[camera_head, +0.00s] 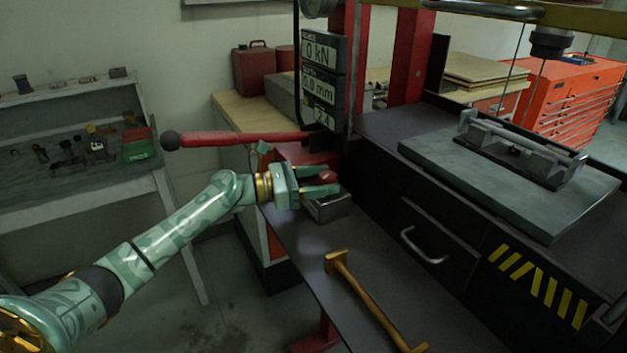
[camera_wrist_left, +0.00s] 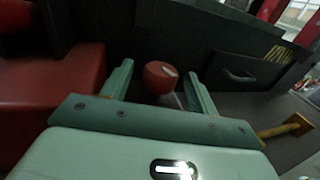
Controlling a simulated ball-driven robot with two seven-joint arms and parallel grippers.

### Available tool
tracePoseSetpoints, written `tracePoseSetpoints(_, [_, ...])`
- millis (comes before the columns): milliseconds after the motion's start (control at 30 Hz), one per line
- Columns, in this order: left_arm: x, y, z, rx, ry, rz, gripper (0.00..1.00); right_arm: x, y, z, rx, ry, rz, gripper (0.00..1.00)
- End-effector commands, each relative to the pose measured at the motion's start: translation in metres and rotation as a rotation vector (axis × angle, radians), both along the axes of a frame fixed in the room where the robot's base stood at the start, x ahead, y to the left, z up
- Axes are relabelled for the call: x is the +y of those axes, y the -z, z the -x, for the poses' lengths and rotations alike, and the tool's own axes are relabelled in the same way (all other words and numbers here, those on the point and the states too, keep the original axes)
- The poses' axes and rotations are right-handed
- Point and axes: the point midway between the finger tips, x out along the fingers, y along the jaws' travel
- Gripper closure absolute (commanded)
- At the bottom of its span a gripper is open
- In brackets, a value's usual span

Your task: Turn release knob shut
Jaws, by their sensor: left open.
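The release knob is a small red round knob (camera_head: 328,176) low on the front of the press, below the long red lever. In the left wrist view the knob (camera_wrist_left: 160,77) sits between the two fingers, with a pale mark on its face. My left gripper (camera_head: 322,182) is open, its green fingers on either side of the knob. In the left wrist view there are gaps between the knob and both fingers of the gripper (camera_wrist_left: 161,84). My right gripper is not in view.
A red lever (camera_head: 240,138) with a black ball end reaches left above my left gripper. A display panel (camera_head: 319,75) reads 0 kN. A yellow-handled tool (camera_head: 365,295) lies on the dark bench. A drawer (camera_head: 432,243) is to the right.

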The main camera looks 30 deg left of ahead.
Motion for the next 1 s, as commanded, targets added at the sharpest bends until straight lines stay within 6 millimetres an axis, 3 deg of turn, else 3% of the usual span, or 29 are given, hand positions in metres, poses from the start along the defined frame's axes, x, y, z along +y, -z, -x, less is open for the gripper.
tracePoseSetpoints(600, [0.080,0.000,0.077,0.003,-0.001,0.000,0.41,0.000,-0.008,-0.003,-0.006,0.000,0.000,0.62])
tracePoseSetpoints(1000, [0.086,0.000,0.082,0.001,0.000,-0.001,0.41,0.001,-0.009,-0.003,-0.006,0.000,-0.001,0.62])
